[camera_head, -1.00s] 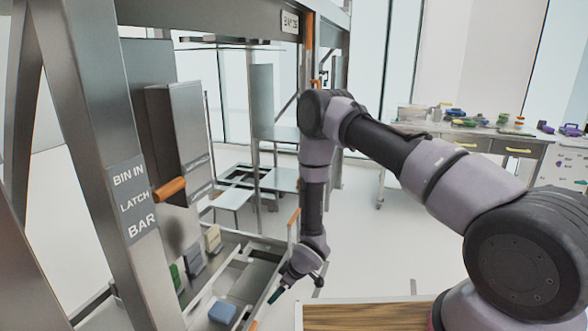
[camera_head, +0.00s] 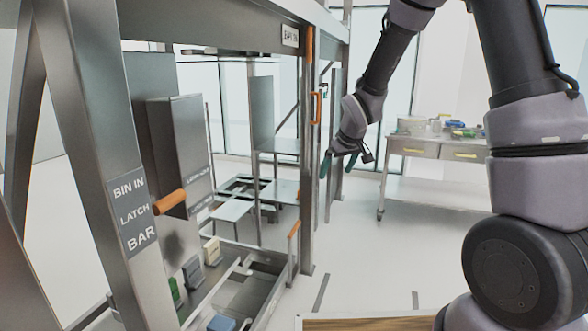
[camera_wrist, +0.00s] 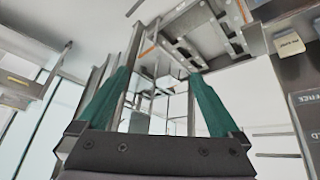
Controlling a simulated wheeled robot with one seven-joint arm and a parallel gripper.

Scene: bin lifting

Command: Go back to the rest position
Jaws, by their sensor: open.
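My gripper (camera_head: 338,164) hangs from my raised arm in the head view, to the right of the steel frame's upright and clear of it. Its two green fingers are apart with nothing between them. In the wrist view the green fingers (camera_wrist: 156,102) also stand wide apart and empty, with the steel frame seen beyond them.
The steel frame (camera_head: 75,130) with a "BIN IN LATCH BAR" label fills the left. It carries orange handles (camera_head: 170,202) and a low tray with a blue block (camera_head: 221,323). A workbench (camera_head: 436,150) with small items stands at back right. Open floor lies between.

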